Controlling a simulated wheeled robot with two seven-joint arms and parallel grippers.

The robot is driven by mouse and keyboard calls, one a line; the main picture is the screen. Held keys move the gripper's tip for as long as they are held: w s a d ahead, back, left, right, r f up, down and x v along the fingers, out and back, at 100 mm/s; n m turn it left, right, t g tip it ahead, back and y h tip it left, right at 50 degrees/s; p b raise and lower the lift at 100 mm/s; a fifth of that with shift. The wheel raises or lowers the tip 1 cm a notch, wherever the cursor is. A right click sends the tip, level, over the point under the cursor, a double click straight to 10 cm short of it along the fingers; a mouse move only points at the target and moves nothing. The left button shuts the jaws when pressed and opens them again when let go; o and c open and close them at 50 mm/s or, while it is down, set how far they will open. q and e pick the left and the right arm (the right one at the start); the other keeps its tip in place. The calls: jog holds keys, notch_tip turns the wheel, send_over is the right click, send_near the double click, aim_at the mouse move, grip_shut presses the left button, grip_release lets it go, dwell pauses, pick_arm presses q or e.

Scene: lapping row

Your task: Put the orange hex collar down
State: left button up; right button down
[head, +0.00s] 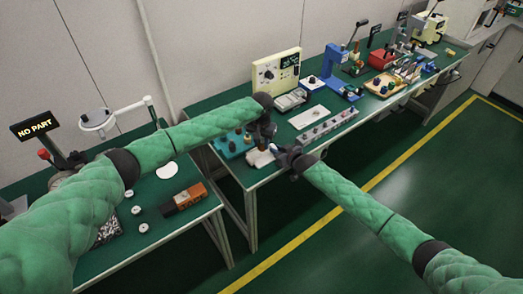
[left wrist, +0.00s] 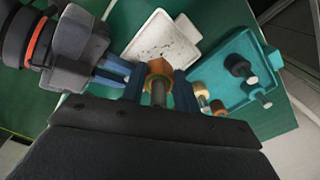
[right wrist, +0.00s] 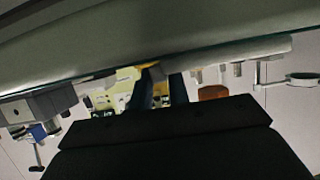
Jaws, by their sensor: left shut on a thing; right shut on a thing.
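The orange hex collar (left wrist: 159,67) is between the fingers of my left gripper (left wrist: 160,88) in the left wrist view. A grey rod (left wrist: 158,93) shows at its middle. My left gripper (head: 265,138) is shut on the collar above the front left of the long bench. My right gripper (left wrist: 127,76) reaches in from the left of that view, its blue fingers close beside the collar. It also shows in the head view (head: 279,150) and in the right wrist view (right wrist: 162,88). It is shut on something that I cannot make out.
A white tray (left wrist: 163,38) and a teal tray (left wrist: 225,72) with small parts lie on the green bench beyond the collar. A grey block with a row of holes (head: 327,125) lies to the right. The left table holds an orange and black box (head: 185,197) and several white discs.

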aim_at(261, 147)
pick_arm(q)
jog(key=shift+f, duration=2.15)
jog(key=o, duration=1)
jog(key=shift+f, duration=0.1)
jog(key=shift+c, duration=0.2)
notch_tip(261, 147, up, 12)
jog(key=shift+r, duration=0.15)
pick_arm(e)
jog(key=c, duration=1.3)
grip_release()
jog(key=shift+o, duration=0.2)
